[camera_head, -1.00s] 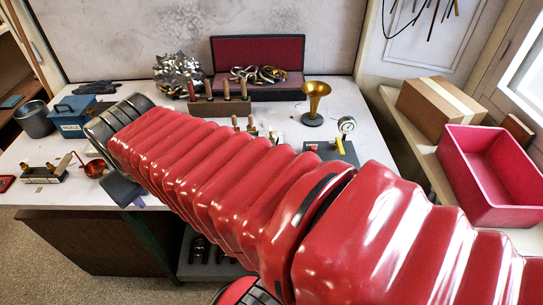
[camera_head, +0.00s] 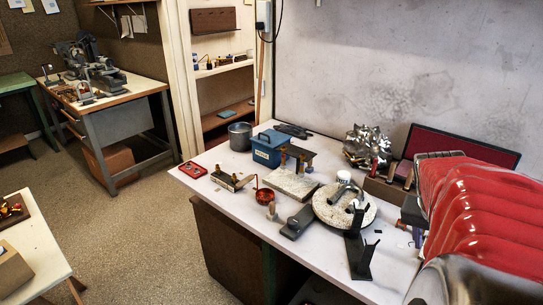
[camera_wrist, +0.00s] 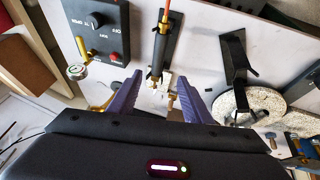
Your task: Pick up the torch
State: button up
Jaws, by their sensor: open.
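In the wrist view, what looks like the torch (camera_wrist: 158,48) is a slim black handle with brass fittings and a red-orange line (camera_wrist: 175,12) at its upper end. Its lower brass end points down between the fingers of my gripper (camera_wrist: 160,77). The two purple fingers are apart, one on each side, with nothing held between them. I cannot tell how far above the torch they are. In the head view my red-covered arm fills the right side, and I cannot make out the torch there.
A black control box (camera_wrist: 100,32) and a gauge (camera_wrist: 77,72) lie left of the torch in the wrist view. A black stand (camera_wrist: 235,58) and a round speckled plate (camera_wrist: 252,103) lie right. The head view shows a blue box (camera_head: 268,148) and a grey pot (camera_head: 240,136) on the bench.

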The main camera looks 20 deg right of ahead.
jog(key=shift+s+d, duration=0.1)
jog(key=shift+s, duration=0.05)
jog(key=shift+x, duration=4.3)
jog(key=shift+x, duration=2.6)
jog(key=shift+f, duration=0.25)
jog(key=shift+c, duration=0.2)
jog(key=c, duration=1)
jog(key=shift+c, duration=0.5)
